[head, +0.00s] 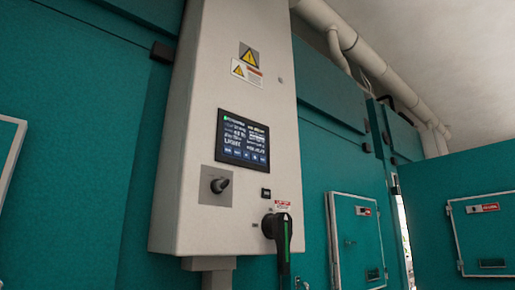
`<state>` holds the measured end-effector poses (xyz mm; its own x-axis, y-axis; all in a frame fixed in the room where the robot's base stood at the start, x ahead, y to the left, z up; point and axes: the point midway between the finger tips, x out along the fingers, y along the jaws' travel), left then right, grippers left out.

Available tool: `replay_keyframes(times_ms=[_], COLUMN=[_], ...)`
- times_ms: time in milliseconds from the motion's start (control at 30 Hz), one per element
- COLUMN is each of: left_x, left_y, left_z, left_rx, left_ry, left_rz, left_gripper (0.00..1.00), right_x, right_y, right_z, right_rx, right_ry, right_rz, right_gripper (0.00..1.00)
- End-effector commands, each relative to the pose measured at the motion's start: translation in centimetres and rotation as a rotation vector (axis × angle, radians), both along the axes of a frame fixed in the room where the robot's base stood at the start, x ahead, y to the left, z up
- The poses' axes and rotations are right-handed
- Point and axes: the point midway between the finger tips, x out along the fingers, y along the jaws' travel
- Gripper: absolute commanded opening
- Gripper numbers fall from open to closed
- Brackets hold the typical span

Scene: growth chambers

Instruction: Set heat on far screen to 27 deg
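A dark control screen (243,139) is set into a tall pale control cabinet (225,62) on the teal chamber wall. It shows several lines of small white text, and a row of small blue buttons along its bottom edge. The text is too small to read surely, so I cannot tell the heat value. Neither of my grippers is in view. I see only this one screen.
Below the screen are a small black knob (220,185) and a black rotary handle (282,238). Teal walls carry small hatches (358,240) at the right. Pale pipes (370,58) run along the ceiling. The floor is out of view.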

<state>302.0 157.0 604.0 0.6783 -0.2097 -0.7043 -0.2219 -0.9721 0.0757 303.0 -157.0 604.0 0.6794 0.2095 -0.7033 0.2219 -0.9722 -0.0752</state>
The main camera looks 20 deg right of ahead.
Motion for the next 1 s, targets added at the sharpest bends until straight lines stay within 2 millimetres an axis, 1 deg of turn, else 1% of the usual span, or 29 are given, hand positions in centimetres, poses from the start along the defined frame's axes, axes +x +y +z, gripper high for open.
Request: replay_keyframes(times_ms=[367, 500, 1000], left_x=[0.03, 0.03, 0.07], left_y=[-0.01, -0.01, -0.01], left_z=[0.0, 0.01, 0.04], left_rx=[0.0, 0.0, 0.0], left_ry=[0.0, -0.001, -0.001], left_rz=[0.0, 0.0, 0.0], left_gripper=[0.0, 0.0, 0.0], right_x=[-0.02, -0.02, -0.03], right_y=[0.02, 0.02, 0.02], right_z=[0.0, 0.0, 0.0], right_rx=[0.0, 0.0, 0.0], right_ry=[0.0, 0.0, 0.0], right_rz=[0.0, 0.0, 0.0], right_gripper=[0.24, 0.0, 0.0])
